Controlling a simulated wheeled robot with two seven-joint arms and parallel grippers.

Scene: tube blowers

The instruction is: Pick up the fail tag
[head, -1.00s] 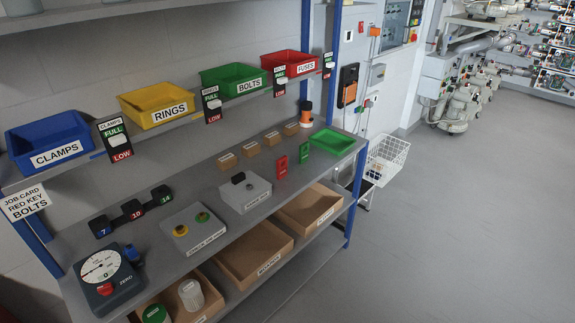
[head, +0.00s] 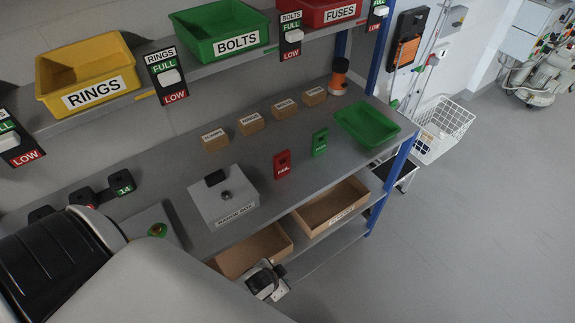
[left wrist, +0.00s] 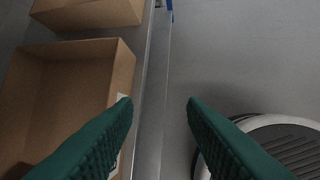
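The red fail tag (head: 282,164) stands upright on the grey bench top in the head view, between the grey range box and a green tag (head: 320,142). My left gripper (head: 267,281) is low in front of the bench's front edge, below and apart from the fail tag. In the left wrist view its two green-padded fingers (left wrist: 160,103) are spread wide with nothing between them. The fail tag does not show in that view. My right gripper is in neither view.
The grey range box (head: 223,200) stands left of the tag. A green tray (head: 397,132) is at the bench's right end. Several small cartons (head: 250,123) line the back. Open cardboard bins (head: 331,208) sit on the shelf below, near my left gripper.

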